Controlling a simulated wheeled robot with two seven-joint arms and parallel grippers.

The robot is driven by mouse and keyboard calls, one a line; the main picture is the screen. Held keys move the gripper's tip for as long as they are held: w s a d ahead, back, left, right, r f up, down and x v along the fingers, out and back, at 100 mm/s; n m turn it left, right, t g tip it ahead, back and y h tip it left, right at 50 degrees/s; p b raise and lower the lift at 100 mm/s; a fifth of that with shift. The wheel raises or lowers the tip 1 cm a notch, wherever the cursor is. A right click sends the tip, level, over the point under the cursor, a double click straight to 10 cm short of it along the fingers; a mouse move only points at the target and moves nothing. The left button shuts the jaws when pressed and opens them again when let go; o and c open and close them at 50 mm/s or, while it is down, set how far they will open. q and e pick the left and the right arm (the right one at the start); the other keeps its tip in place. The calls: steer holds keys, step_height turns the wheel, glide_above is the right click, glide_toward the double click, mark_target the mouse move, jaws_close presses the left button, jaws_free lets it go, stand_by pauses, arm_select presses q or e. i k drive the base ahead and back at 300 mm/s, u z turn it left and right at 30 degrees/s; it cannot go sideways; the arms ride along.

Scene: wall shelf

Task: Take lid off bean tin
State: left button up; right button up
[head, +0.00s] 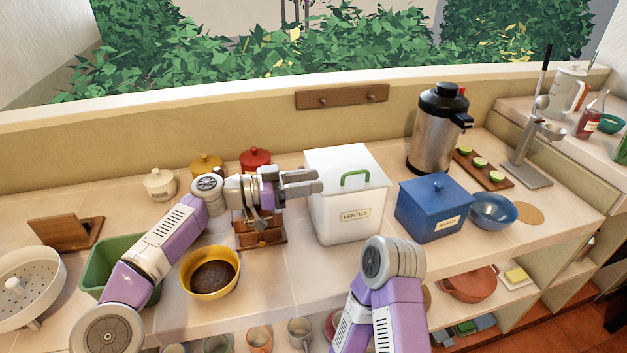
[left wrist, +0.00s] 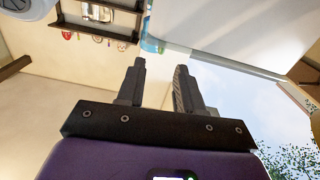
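The blue tin (head: 430,214) stands on the counter right of centre, with a small label on its front that is too small to read surely. Its blue lid (head: 436,189) with a small round knob is on top. Left of it stands a larger white tin (head: 335,220) labelled "LENTILS", its lid bearing a green handle. My left gripper (head: 312,181) points right at the white tin's left edge, in the air, away from the blue tin. Its fingers are apart with nothing between them, as the left wrist view (left wrist: 159,72) also shows. My right arm rises at bottom centre; its gripper is out of view.
A steel flask (head: 437,135) stands behind the blue tin, and a blue bowl (head: 493,211) sits to its right. A wooden box (head: 259,232) is below my left gripper. A yellow bowl (head: 210,285) and green tub (head: 97,263) are at left. A shelf with dishes lies below.

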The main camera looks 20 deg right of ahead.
mark_target(437, 193)
steer(key=k, duration=1)
